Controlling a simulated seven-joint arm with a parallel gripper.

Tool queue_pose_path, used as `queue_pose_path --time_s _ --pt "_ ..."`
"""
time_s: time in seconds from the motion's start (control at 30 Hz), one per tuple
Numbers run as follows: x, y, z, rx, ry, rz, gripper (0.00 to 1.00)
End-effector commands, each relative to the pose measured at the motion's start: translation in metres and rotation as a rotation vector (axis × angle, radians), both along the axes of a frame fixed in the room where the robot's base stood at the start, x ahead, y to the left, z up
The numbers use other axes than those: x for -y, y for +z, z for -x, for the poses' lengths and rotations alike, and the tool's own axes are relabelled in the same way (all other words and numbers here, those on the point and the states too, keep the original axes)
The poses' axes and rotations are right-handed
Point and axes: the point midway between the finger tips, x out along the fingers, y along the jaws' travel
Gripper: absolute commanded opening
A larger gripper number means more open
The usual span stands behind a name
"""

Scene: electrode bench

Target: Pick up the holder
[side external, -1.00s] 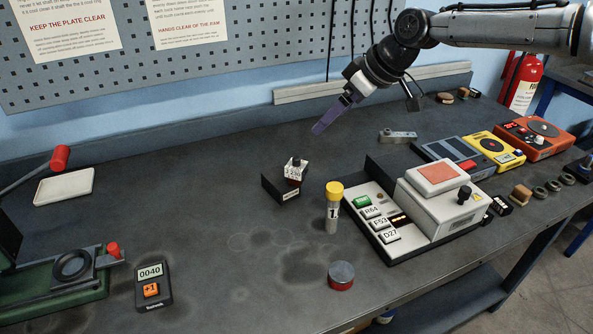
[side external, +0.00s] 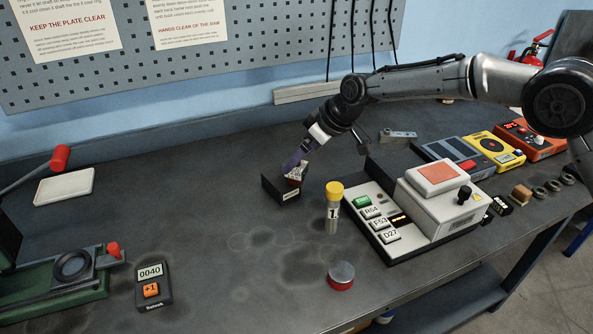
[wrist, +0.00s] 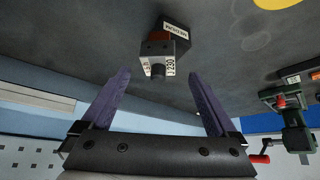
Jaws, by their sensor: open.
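The holder, a small block with white number labels, a reddish-brown part and a dark knob, sits at the black labelled stand (side external: 272,189) in the middle of the bench. In the side view the holder (side external: 295,181) is partly hidden by my gripper (side external: 288,171). In the wrist view the holder (wrist: 157,47) lies ahead of my gripper (wrist: 158,77), centred between the purple fingers. The dark stand with its white label (wrist: 175,29) shows behind it. The fingers are apart and empty, and I see no contact with the holder.
A yellow-capped vial (side external: 333,208) stands close to the right of the stand. The white keypad unit (side external: 385,222) is further right. A round red-based tin (side external: 341,276) lies in front. The bench left of the stand is clear up to the counter (side external: 152,285).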

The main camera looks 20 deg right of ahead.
Motion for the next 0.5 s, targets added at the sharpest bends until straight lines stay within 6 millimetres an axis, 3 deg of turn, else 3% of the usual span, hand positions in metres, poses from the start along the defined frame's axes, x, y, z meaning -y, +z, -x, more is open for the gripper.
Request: queue_pose_path --time_s 0.2,0.47,0.5 --pt "-0.007 -0.020 -0.012 0.001 -0.002 0.000 0.94" --pt "-0.008 -0.022 -0.013 0.002 -0.002 0.000 0.94" --pt "-0.008 -0.022 -0.013 0.002 -0.002 0.000 0.89"
